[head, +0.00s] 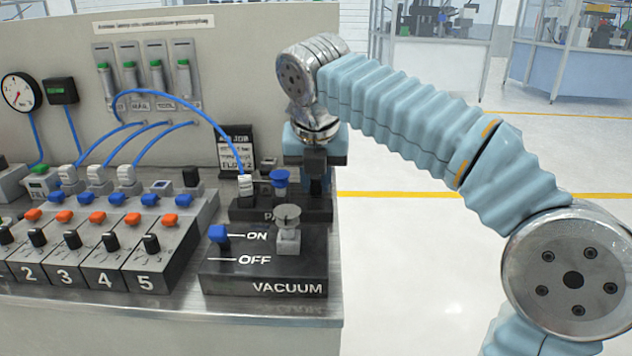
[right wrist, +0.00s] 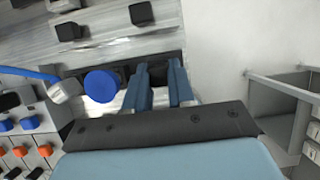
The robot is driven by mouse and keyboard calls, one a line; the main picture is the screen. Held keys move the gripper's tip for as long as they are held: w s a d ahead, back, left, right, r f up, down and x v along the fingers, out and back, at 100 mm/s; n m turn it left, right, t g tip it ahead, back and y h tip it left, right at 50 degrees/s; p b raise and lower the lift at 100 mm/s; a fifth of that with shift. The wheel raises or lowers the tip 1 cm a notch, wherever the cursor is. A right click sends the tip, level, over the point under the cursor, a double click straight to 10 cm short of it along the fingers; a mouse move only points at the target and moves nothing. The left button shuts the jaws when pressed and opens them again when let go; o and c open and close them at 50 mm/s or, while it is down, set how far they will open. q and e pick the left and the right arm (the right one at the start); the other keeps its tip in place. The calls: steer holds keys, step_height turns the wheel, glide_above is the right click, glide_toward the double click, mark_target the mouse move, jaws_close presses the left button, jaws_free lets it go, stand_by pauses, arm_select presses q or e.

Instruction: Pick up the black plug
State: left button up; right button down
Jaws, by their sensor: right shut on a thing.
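My right gripper (head: 316,182) reaches down at the right end of the dark block (head: 245,208) behind the VACUUM box. It also shows in the right wrist view (right wrist: 161,78), with its two blue fingers pointing at the block. The fingers are shut on the black plug (right wrist: 157,72), which shows as a small dark piece between them. Its lower end is hidden, so I cannot tell whether it is seated in the block. My left gripper is not in view.
A blue-topped plug (head: 280,178) stands close left of the gripper, and a white plug with a blue hose (head: 245,186) further left. The VACUUM box (head: 265,270) with its grey knob (head: 288,215) lies in front. Open floor (head: 420,270) is to the right.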

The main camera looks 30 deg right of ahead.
mark_target(316, 178)
step_height(316, 178, up, 10)
steer(key=shift+f, duration=0.1)
stand_by(0.4)
stand_by(0.4)
